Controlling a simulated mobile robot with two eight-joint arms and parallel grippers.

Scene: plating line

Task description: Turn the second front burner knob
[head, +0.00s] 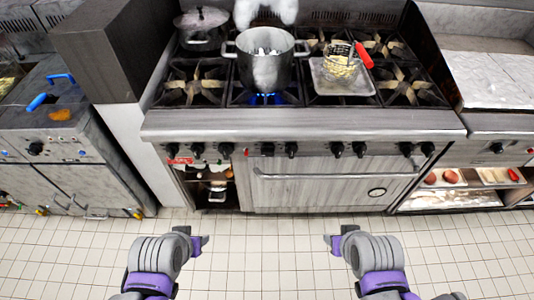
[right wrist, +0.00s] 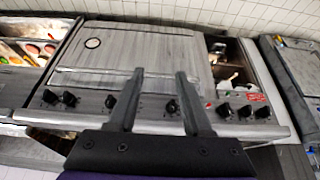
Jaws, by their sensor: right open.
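A row of black burner knobs runs along the front panel of the stove (head: 300,128). In the head view one knob (head: 198,150) sits second from the left, and others (head: 291,149) follow to the right. I cannot tell which one the task means. My right gripper (head: 330,241) is open and empty, over the floor in front of the stove. In the right wrist view its fingers (right wrist: 157,90) are spread, with a knob (right wrist: 172,106) between them in the picture, not visibly touched. My left gripper (head: 203,243) hangs in front of the stove, seemingly empty; its jaw opening is unclear.
A steel pot (head: 266,65) stands over a lit blue flame (head: 264,98). A fry basket with a red handle (head: 364,56) rests on a tray (head: 330,88). A long oven handle (head: 330,176) juts out below the knobs. The tiled floor (head: 265,265) is clear.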

